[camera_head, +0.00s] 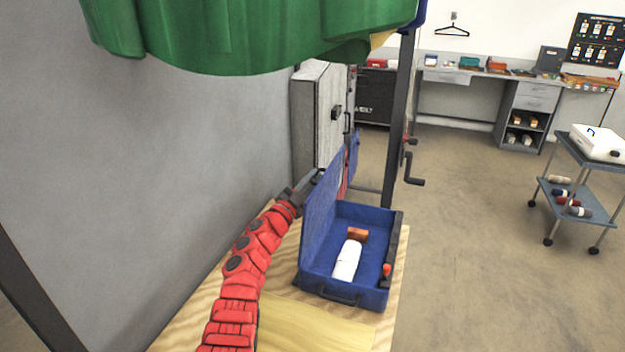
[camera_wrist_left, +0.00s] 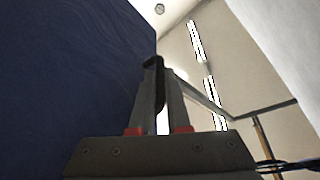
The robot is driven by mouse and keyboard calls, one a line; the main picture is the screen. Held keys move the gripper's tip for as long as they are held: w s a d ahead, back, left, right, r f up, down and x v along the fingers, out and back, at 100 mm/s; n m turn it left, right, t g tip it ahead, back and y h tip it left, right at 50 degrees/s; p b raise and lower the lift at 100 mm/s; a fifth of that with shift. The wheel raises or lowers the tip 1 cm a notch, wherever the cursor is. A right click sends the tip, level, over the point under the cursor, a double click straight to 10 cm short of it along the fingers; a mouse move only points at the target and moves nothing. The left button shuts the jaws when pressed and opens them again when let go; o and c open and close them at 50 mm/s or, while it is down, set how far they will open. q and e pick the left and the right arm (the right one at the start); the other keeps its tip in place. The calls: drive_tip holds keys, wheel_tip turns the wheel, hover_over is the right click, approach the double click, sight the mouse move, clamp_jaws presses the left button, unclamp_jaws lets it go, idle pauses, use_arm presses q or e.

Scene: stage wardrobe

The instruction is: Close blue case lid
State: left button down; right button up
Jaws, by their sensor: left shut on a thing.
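The blue case (camera_head: 378,298) stands open on a wooden worktop. Its lid (camera_head: 319,222) is raised on the left side, roughly upright. The exact grip point is hard to see. My right gripper is out of view.
The wooden worktop (camera_head: 205,305) has some bare room left of the case. A grey wall stands at left, with a grey panelled box (camera_head: 318,115) behind the lid. Green cloth (camera_head: 240,35) hangs above. A dark post (camera_head: 401,120) rises behind the case.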

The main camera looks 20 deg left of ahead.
use_arm(q)
drive_tip(key=shift+d, duration=0.15)
idle(0.4)
drive_tip(key=d+f+m+g+h+p, duration=0.1)
drive_tip(key=d+f+m+g+p, duration=0.15)
drive_tip(key=d+m, duration=0.3)
drive_tip(key=d+f+m+g+p, duration=0.1)
drive_tip(key=d+m+p, duration=0.25)
drive_tip(key=d, duration=0.35)
drive_tip(key=d+f+m+g+y, duration=0.1)
drive_tip(key=d+f+m, duration=0.2)
drive_tip(key=f, duration=0.2)
drive_tip(key=d+f+m+g+y+b, duration=0.1)
drive_tip(key=d+f+m, duration=0.3)
drive_tip(key=f, duration=0.2)
drive_tip(key=shift+s+m+g, duration=0.3)
drive_tip(key=shift+s+g, duration=0.05)
drive_tip(key=shift+f, duration=0.2)
drive_tip(key=c, duration=1.2)
unclamp_jaws()
drive_tip(key=shift+o, duration=0.2)
